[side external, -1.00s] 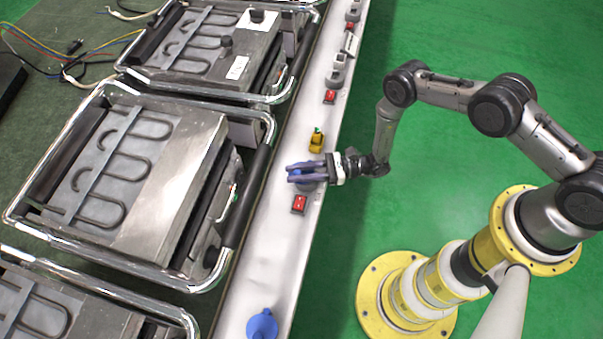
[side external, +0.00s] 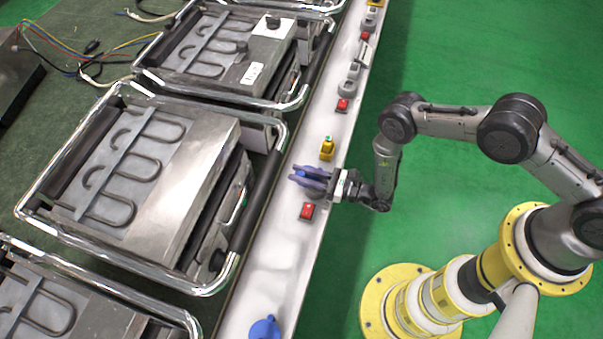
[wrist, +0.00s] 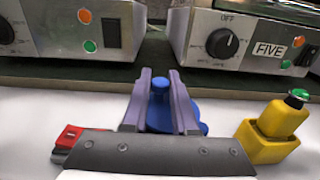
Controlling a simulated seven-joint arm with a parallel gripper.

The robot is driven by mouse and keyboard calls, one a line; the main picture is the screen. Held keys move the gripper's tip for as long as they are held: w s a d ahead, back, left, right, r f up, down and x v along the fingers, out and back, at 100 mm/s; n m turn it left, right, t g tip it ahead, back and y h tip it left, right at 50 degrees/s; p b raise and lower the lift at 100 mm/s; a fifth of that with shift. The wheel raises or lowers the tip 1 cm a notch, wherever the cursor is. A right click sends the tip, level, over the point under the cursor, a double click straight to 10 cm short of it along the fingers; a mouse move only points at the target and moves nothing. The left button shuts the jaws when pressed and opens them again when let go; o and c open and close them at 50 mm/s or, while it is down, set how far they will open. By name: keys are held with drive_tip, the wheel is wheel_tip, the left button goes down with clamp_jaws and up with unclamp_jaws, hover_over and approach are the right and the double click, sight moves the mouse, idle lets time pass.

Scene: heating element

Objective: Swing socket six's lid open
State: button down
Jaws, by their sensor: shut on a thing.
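A blue socket (wrist: 208,114) with a round lid and knob sits on the white bench strip, between a red switch and a yellow button box. My gripper (side external: 300,176) is at this socket, its purple fingers reaching across it toward the machines. In the wrist view, my gripper (wrist: 161,88) has one finger on each side of the blue lid knob (wrist: 160,84) and is shut on it. The fingers hide part of the socket, so the lid's angle cannot be told. A second blue socket (side external: 264,328) is nearer the bottom edge. No number for six is readable.
A red switch (side external: 307,211) and a yellow box with a green button (side external: 327,149) flank the socket closely. Heater machines with chrome rails (side external: 130,170) stand left of the strip. One machine bears a FIVE label (wrist: 269,49). Green floor lies open right.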

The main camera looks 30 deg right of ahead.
drive_tip(key=c, duration=0.7)
unclamp_jaws()
drive_tip(key=v, duration=1.3)
drive_tip(key=shift+s+d, duration=0.25)
drive_tip(key=shift+d, duration=0.1)
drive_tip(key=shift+c, duration=0.3)
